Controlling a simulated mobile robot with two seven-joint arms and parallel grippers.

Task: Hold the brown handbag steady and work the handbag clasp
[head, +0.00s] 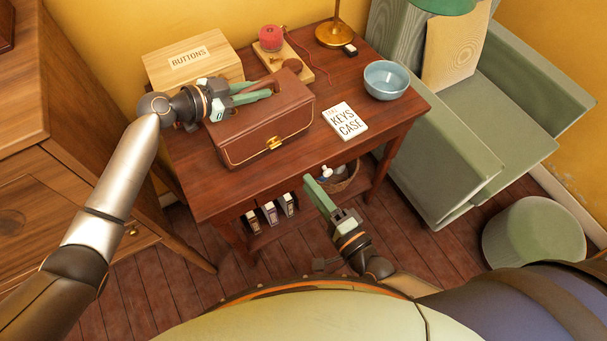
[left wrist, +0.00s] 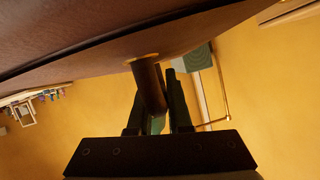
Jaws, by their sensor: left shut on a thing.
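The brown handbag (head: 240,143) stands on the wooden table, its front with the gold clasp (head: 274,143) facing me. The clasp looks fastened, though it is small in the view. My left gripper (head: 258,92) lies across the top of the bag from the left and is shut on the bag's handle. In the left wrist view the brown handle (left wrist: 150,85) runs between the fingers, under the bag's leather side (left wrist: 90,55). My right gripper (head: 320,195) is in front of the table edge, low and right of the clasp, touching nothing I can see. Its finger gap does not show clearly.
The table (head: 215,190) also holds a wooden buttons box (head: 190,60), a keys case card (head: 345,121), a blue bowl (head: 387,80) and a lamp base (head: 335,35). Below are small boxes and a basket (head: 340,180).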

